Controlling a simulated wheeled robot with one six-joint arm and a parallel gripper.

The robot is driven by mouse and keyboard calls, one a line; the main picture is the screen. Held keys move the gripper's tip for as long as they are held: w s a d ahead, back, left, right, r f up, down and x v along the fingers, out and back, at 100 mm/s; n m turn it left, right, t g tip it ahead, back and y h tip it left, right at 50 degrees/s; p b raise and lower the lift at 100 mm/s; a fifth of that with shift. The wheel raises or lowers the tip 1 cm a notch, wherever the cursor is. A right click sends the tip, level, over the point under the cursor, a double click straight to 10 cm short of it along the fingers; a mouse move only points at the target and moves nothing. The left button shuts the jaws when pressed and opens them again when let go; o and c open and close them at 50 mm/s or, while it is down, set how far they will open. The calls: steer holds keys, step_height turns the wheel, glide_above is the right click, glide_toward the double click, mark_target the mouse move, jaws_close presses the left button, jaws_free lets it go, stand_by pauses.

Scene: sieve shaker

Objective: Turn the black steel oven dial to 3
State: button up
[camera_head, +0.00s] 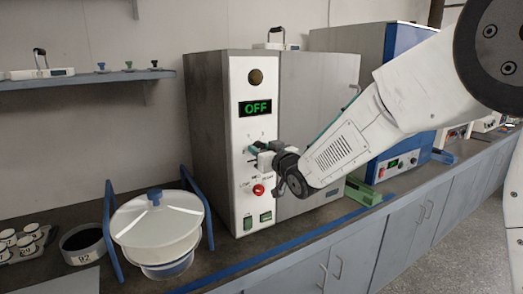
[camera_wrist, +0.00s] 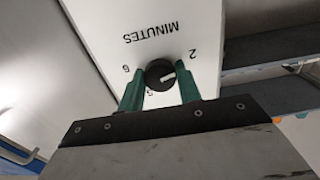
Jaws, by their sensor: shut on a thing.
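The oven (camera_head: 315,110) is a tall grey steel cabinet with a white control panel (camera_head: 243,85). Its green display (camera_head: 255,107) reads OFF. The black dial (camera_wrist: 154,81) shows in the wrist view on the panel under the word MINUTES, which appears upside down. Digits 2 and 6 show near it; another digit is partly hidden below it. Its white pointer mark points right in that view. My gripper (camera_wrist: 161,72) has its green fingers on both sides of the dial and is shut on it. In the head view my gripper (camera_head: 254,151) is at the panel and hides the dial.
A red knob (camera_head: 258,189) and green switches (camera_head: 248,223) sit lower on the panel. A white lidded vessel (camera_head: 157,230) stands between blue side bars at the front left. A blue machine (camera_head: 405,45) stands right of the oven. A shelf (camera_head: 90,80) is on the left wall.

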steer(key=shift+m, duration=0.4)
steer(key=m, duration=1.2)
steer(key=shift+m, duration=0.4)
stand_by(0.3)
steer(key=o, duration=1)
